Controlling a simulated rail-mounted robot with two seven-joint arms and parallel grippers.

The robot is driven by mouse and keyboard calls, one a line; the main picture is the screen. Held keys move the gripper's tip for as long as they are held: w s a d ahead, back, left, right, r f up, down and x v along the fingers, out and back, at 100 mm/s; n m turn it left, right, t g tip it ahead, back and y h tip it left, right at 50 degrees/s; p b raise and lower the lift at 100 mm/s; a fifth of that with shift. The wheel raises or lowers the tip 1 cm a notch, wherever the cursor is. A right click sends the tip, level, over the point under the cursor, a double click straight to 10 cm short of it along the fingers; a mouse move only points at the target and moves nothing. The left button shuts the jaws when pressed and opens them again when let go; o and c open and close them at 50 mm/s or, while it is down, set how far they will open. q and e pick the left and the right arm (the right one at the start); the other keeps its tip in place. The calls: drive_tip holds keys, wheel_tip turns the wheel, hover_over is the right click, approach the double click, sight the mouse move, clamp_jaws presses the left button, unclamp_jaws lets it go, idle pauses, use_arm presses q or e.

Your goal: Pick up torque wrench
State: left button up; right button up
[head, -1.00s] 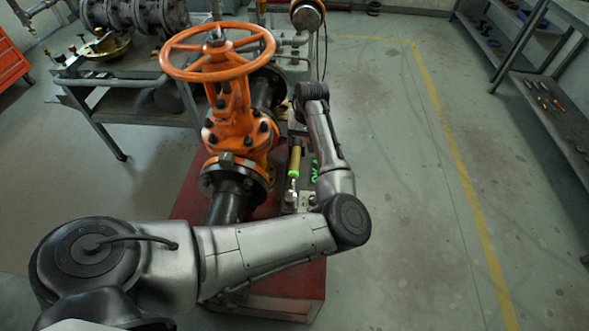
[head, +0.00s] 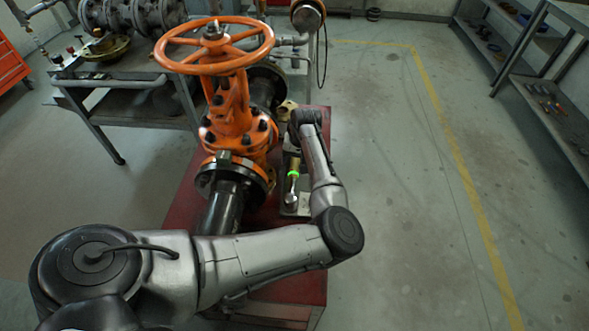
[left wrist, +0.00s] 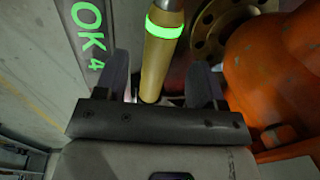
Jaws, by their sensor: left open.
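The torque wrench (head: 292,182) lies on a narrow grey tray on the red base, right of the orange valve. It has a gold handle, a bright green band and a metal head toward the near side. In the left wrist view its gold handle (left wrist: 159,62) runs between the two fingers of my left gripper (left wrist: 160,75). The fingers are open, one on each side of the handle. I cannot tell whether either finger touches it. In the head view my left wrist covers the handle's far end and hides the fingers. My right gripper is not in view.
The orange gate valve (head: 232,105) with its handwheel (head: 213,45) stands close left of my wrist. In the left wrist view, a plate with green "OK" lettering (left wrist: 88,35) lies beside the handle.

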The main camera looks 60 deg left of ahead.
sight(295, 164)
use_arm(q)
wheel_tip(295, 164, down, 4)
drive_tip(key=shift+s+a+r+b, duration=0.1)
drive_tip(key=shift+a+b, duration=0.05)
drive_tip(key=shift+b, duration=0.75)
drive_tip(key=shift+s+f, duration=0.1)
drive_tip(key=shift+f, duration=0.15)
drive_tip(key=shift+c, duration=0.3)
drive_tip(key=shift+c, duration=0.6)
drive_tip(key=c, duration=0.9)
clamp_jaws()
drive_tip(key=shift+a+r, duration=0.1)
drive_tip(key=shift+r, duration=0.05)
